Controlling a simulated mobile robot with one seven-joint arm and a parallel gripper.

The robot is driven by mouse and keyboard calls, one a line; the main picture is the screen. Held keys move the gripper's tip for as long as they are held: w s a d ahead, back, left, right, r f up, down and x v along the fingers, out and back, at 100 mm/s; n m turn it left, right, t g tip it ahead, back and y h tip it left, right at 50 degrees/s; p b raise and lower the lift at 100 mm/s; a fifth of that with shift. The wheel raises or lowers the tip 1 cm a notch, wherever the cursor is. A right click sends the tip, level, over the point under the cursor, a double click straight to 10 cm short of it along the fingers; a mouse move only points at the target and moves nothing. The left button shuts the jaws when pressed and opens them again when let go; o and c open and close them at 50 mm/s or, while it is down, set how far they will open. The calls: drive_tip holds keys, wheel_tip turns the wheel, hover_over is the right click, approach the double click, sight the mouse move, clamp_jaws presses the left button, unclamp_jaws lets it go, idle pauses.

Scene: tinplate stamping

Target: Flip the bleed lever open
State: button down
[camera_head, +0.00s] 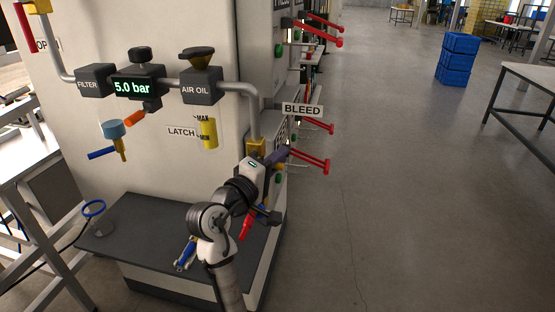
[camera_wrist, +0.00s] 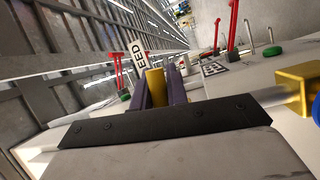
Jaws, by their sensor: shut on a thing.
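My gripper (camera_head: 280,155) is at the cabinet's corner, just below the white BLEED sign (camera_head: 302,109). In the wrist view, my gripper's two purple-grey fingers (camera_wrist: 159,82) are shut on a yellow piece (camera_wrist: 155,86), which appears to be the bleed lever. The BLEED sign, partly cut off by the angle, stands close behind the fingers (camera_wrist: 139,55). A brass valve block (camera_head: 256,147) sits at the lower end of the grey pipe, left of my gripper. It also shows at the right of the wrist view (camera_wrist: 298,88). My gripper hides most of the lever in the head view.
Red handles (camera_head: 315,162) stick out from the cabinet's side, near my gripper. The pressure unit (camera_head: 137,86) and AIR OIL unit (camera_head: 201,90) are on the front panel. A dark bench (camera_head: 150,225) lies below. Blue crates (camera_head: 457,58) stand far off; the floor to the right is clear.

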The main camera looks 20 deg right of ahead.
drive_tip(key=shift+f+m, duration=0.1)
drive_tip(key=shift+m, duration=0.2)
drive_tip(key=m, duration=0.1)
drive_tip(key=f+m+y, duration=0.1)
drive_tip(key=f+m+g, duration=0.1)
drive_tip(key=shift+w+a+m, duration=0.25)
drive_tip(key=shift+a+m, duration=0.1)
drive_tip(key=shift+m, duration=0.05)
drive_tip(key=shift+w+a+f+m+g+y, duration=0.25)
drive_tip(key=shift+f+m+y, duration=0.3)
drive_tip(key=shift+m, duration=0.4)
drive_tip(key=shift+w+a+f+m+g+y, duration=0.15)
drive_tip(key=shift+a+f+m+y, duration=0.15)
drive_tip(key=shift+m+y, duration=0.55)
drive_tip(key=c, duration=1.4)
unclamp_jaws()
